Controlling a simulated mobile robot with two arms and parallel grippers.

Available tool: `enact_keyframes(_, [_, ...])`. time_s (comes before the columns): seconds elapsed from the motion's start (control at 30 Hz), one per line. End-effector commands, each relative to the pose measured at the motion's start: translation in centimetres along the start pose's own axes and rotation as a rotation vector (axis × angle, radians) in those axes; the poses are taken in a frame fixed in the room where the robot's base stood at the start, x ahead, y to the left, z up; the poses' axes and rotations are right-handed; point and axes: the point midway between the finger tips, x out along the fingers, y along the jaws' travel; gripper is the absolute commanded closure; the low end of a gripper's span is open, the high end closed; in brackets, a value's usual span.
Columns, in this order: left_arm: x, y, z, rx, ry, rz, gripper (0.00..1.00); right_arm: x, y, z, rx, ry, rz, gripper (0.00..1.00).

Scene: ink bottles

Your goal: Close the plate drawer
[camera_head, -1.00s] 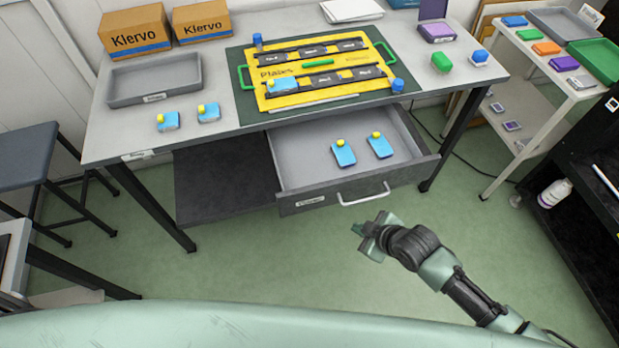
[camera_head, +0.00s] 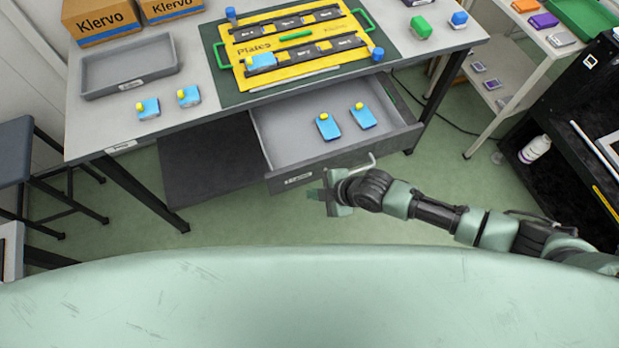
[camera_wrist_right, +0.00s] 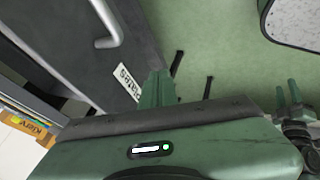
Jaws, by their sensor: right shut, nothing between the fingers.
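The plate drawer (camera_head: 276,180) is pulled out under the table, with two blue plates (camera_head: 328,126) with yellow knobs lying in it. Its silver handle (camera_head: 371,163) is partly hidden behind my right gripper. My right gripper (camera_head: 312,194) is shut and empty, just in front of the drawer front, near the label. In the right wrist view its fingertips (camera_wrist_right: 158,84) are beside the label, below the handle (camera_wrist_right: 106,24); I cannot tell whether they touch the front. Green fingers at the right of that view appear to be my left gripper (camera_wrist_right: 288,95).
The table (camera_head: 95,130) above holds a grey tray (camera_head: 85,82), two blue plates (camera_head: 148,108) and a yellow rack (camera_head: 345,62). A stool (camera_head: 20,150) stands left, a white shelf (camera_head: 545,62) and black cart (camera_head: 570,130) right. The floor before the drawer is clear.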

Motion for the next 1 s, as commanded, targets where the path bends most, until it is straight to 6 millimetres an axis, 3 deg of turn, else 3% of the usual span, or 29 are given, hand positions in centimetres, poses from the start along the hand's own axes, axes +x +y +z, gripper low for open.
enact_keyframes(0.1, [-0.7, 0.0, -0.3, 0.0, 0.004, 0.0, 0.64, 0.8, 2.1, -0.1, 0.0, -0.001, 0.004, 1.0])
enact_keyframes(0.23, [-0.9, 0.0, -0.4, 0.0, 0.006, 0.0, 0.64, 1.5, 3.1, -0.1, -0.001, 0.0, 0.002, 1.0])
enact_keyframes(0.7, [-0.9, 0.0, -0.5, 0.001, 0.007, 0.0, 0.64, 1.9, 3.6, 0.0, 0.0, 0.0, 0.001, 1.0])
enact_keyframes(0.87, [-0.1, 0.0, -0.4, 0.001, 0.007, 0.0, 0.64, 2.3, 4.1, 0.1, 0.0, 0.001, 0.003, 1.0])
enact_keyframes(1.0, [1.6, 0.0, -0.3, 0.001, 0.006, 0.0, 0.64, 3.4, 5.5, 0.2, -0.002, 0.001, 0.005, 1.0])
